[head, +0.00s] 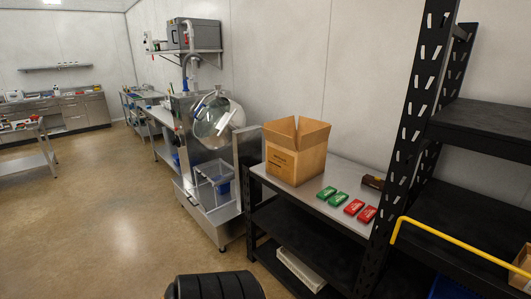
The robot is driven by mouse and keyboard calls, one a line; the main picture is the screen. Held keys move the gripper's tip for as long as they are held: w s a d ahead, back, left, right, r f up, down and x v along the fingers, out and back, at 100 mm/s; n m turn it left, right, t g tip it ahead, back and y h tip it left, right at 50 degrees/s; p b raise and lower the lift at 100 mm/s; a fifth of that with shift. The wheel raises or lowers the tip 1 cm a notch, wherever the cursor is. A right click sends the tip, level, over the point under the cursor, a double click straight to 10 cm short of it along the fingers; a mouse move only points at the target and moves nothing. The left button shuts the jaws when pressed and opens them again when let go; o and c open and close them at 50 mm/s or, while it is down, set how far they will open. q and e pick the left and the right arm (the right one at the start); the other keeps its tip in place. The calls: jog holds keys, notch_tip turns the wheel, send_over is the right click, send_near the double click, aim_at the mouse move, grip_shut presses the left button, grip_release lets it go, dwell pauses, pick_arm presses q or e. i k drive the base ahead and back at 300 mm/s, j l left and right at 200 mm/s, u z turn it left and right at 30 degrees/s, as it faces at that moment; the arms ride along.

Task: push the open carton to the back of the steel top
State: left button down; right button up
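The open carton (297,150) is a brown cardboard box with dark print on its front and its top flaps raised. It stands upright on the steel top (312,192), at the left end of that surface, near the wall. Its inside is hidden by the flaps and walls. Neither of my grippers shows in the head view, so nothing is seen touching the carton.
Two green packs (327,193) and two red packs (354,207) lie right of the carton. A dark brown object (373,181) lies behind the red packs. A black perforated post (410,130) stands at right. A steel machine (207,150) stands left. The floor (110,210) is open.

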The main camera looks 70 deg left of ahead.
aim_at(283, 140)
jog(key=u, duration=2.05)
jog(key=i+j, duration=0.25)
jog(key=j, duration=0.2)
jog(key=i+j+z, duration=0.1)
jog(key=i+j, duration=0.2)
jog(key=j, duration=0.15)
